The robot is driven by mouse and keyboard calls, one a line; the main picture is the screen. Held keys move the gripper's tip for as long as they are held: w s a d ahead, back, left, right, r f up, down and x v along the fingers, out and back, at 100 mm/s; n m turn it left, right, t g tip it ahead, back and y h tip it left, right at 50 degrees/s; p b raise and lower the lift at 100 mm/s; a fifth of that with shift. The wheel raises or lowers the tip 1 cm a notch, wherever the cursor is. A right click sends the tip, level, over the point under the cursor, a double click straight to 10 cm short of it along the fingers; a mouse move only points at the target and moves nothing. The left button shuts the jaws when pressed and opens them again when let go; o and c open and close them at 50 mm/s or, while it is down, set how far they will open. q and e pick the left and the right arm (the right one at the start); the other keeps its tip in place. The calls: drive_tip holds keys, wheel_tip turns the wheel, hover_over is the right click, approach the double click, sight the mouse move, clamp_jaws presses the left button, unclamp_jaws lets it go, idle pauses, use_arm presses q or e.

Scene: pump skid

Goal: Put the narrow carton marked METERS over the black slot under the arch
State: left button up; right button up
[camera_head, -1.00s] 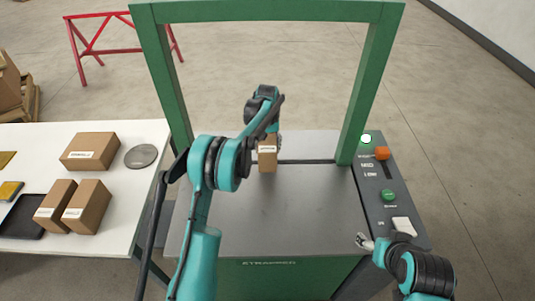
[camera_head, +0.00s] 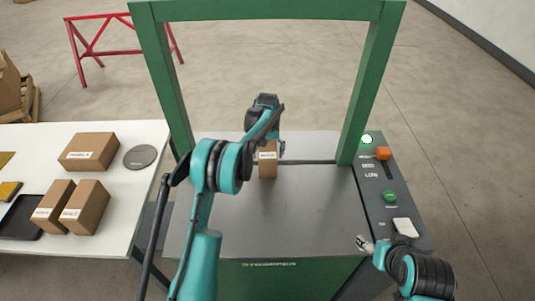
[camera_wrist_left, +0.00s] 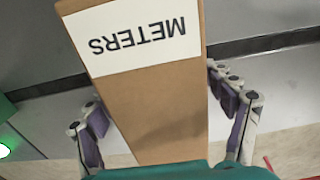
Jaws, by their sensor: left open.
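The narrow carton marked METERS (camera_head: 267,168) stands on the grey machine top under the green arch (camera_head: 268,12). The black slot (camera_head: 312,162) runs across the top and meets the carton, which appears to stand across it. In the left wrist view the carton (camera_wrist_left: 155,100) shows its METERS label, with the dark slot (camera_wrist_left: 265,43) on both sides. My left gripper (camera_head: 268,146) is open around the carton; its fingers (camera_wrist_left: 165,118) stand to either side with gaps visible. My right gripper (camera_head: 364,243) is near the machine's front right; its jaws are too small to read.
A white table (camera_head: 120,222) at left holds several brown cartons (camera_head: 88,150), a grey disc (camera_head: 139,157) and a black tray (camera_head: 20,217). A control panel (camera_head: 390,195) with a lit green lamp and an orange knob is at right. The machine top's front is clear.

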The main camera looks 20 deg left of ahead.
use_arm(q)
wheel_tip(320, 180, up, 12)
drive_tip(key=p, duration=0.2)
drive_tip(key=shift+r+p, duration=0.1)
drive_tip(key=shift+p, duration=0.25)
drive_tip(key=s+d+r+m+t, duration=0.2)
drive_tip(key=s+r+t, duration=0.1)
drive_tip(key=s+r, duration=1.2)
drive_tip(key=s+f+t, duration=0.2)
drive_tip(key=s+f, duration=0.2)
drive_tip(key=s, duration=0.7)
drive_tip(key=s+f+m+t, duration=0.1)
drive_tip(key=s+f, duration=0.3)
drive_tip(key=s, duration=0.7)
drive_tip(key=shift+d+t, duration=0.3)
drive_tip(key=shift+t, duration=0.3)
drive_tip(key=shift+s+f, duration=0.1)
wheel_tip(320, 180, down, 6)
drive_tip(key=b, duration=0.5)
drive_tip(key=shift+r+b, duration=0.25)
drive_tip(key=shift+b, duration=0.1)
